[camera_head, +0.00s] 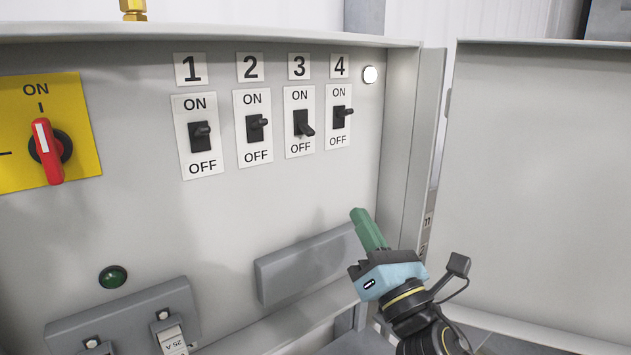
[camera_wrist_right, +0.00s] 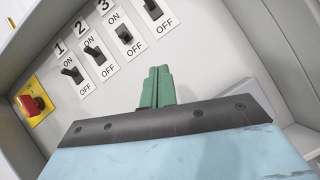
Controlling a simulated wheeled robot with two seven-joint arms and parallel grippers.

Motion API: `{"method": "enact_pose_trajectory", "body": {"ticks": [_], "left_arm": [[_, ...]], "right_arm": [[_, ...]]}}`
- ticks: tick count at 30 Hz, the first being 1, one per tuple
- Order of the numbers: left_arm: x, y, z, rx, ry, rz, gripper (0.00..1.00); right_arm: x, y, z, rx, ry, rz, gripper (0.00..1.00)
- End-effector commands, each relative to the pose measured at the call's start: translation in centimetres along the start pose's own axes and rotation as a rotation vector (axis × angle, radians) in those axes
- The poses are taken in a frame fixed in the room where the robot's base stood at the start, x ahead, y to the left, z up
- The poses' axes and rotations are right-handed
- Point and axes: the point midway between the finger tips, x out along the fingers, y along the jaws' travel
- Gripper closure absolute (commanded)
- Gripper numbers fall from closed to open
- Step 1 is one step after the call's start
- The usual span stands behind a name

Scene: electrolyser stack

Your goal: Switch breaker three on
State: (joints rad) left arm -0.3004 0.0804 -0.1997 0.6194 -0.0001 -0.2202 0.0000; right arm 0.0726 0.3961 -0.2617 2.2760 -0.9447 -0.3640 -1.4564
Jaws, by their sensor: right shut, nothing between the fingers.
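Breaker three (camera_head: 303,122) is the third black toggle in the row on the grey panel, under the label 3. Its lever points down towards OFF, while its neighbours' levers stick out higher. It also shows in the right wrist view (camera_wrist_right: 124,34), beyond and left of the fingers. My right gripper (camera_head: 358,213) has its green fingers shut together with nothing between them. It is below and to the right of breaker three, apart from the panel's switches. In the right wrist view the closed fingers (camera_wrist_right: 158,72) point up towards the panel. My left gripper is not in view.
Breaker one (camera_head: 199,136), breaker two (camera_head: 256,128) and breaker four (camera_head: 340,116) flank breaker three closely. A red rotary handle (camera_head: 47,150) sits on a yellow plate at left. A grey bar (camera_head: 300,268) juts out low. The open cabinet door (camera_head: 540,190) stands at right.

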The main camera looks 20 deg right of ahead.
Motion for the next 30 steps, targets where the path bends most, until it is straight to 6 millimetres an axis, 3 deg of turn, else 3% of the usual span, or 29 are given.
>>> {"method": "enact_pose_trajectory", "body": {"ticks": [3, 7, 20, 30], "left_arm": [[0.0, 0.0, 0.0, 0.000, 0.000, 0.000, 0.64], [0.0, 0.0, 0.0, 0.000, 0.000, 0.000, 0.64], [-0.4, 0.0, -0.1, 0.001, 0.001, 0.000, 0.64], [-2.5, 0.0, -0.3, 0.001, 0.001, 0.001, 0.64]], "right_arm": [[1.3, 2.6, 1.0, -0.242, -0.042, 0.142, 1.00], [1.6, 3.7, 1.2, -0.352, -0.062, 0.199, 1.00], [2.4, 3.9, 1.3, -0.356, -0.064, 0.200, 1.00], [8.2, 5.1, 1.6, -0.354, -0.065, 0.199, 1.00]]}}
